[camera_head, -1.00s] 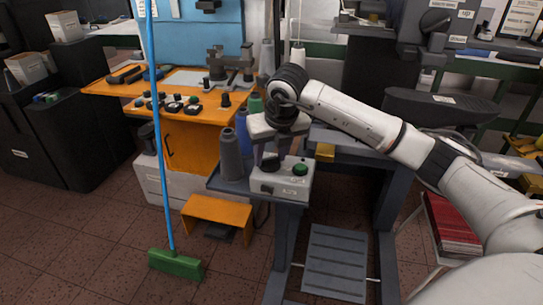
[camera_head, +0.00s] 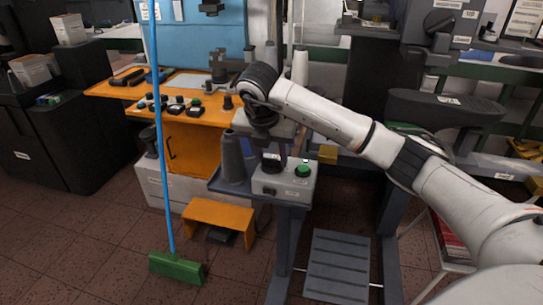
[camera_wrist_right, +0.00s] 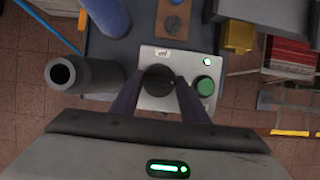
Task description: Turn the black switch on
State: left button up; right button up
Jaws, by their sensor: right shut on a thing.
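The black switch (camera_head: 271,163) is a round knob on top of a light grey control box (camera_head: 290,191), beside a green button (camera_head: 303,171). My right gripper (camera_head: 271,153) is directly above the box, and its arm comes in from the right. In the right wrist view the black switch (camera_wrist_right: 158,80) sits between the two dark fingers, which are shut on it. The green button (camera_wrist_right: 205,86) is just right of the fingers there. Part of the knob is hidden by the fingers, and its exact angle is hard to tell. My left gripper is not in view.
A grey cone (camera_head: 232,160) stands close left of the box; it also shows in the right wrist view (camera_wrist_right: 88,75). A yellow block (camera_head: 327,154) is to the right. A blue-handled broom (camera_head: 164,160) and an orange step (camera_head: 220,213) are to the left.

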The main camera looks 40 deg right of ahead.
jog(key=shift+r, duration=0.1)
dwell(0.3)
jog(key=o, duration=1.1)
jog(key=shift+c, duration=0.2)
jog(key=v, duration=1)
jog(key=shift+p, duration=0.3)
jog(key=shift+a, duration=0.1)
